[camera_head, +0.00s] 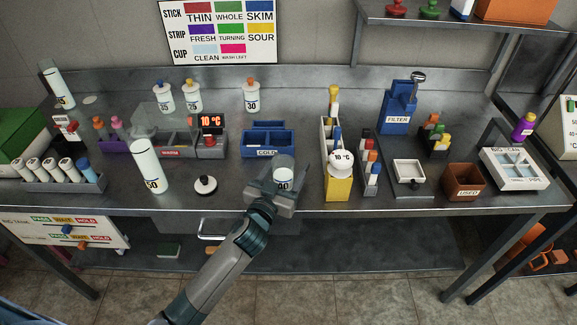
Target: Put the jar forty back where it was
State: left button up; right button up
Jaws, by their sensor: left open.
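The jar marked 40 (283,173) is a whitish jar standing near the front of the grey table (235,185), just in front of the blue COLD tray (266,153). My left gripper (282,192) reaches in from the lower left and is open at the jar. Its fingers lie beside the jar's lower part and hide some of it. I cannot tell whether they touch it. The jar's top looks bare, with no coloured knob. A white lid with a black knob (205,184) lies on the table to the left. My right gripper is not in view.
Jars with knobs, including one marked 30 (252,97), stand at the back. A tall bottle marked 50 (148,165) stands left of the lid. A yellow holder with a 10 °C gauge (339,184) stands close to the right.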

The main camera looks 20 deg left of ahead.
aim_at(279, 182)
pick_arm(q)
jog(key=shift+s+a+b, duration=0.15)
jog(key=shift+s+b, duration=0.15)
jog(key=shift+s, duration=0.9)
jog(key=s, duration=0.3)
jog(key=s+b, duration=0.1)
jog(key=s, duration=0.2)
jog(key=s+a, duration=0.1)
jog(key=s, duration=0.1)
jog(key=shift+s+b, duration=0.4)
jog(key=shift+s, duration=0.25)
jog(key=shift+s+r, duration=0.1)
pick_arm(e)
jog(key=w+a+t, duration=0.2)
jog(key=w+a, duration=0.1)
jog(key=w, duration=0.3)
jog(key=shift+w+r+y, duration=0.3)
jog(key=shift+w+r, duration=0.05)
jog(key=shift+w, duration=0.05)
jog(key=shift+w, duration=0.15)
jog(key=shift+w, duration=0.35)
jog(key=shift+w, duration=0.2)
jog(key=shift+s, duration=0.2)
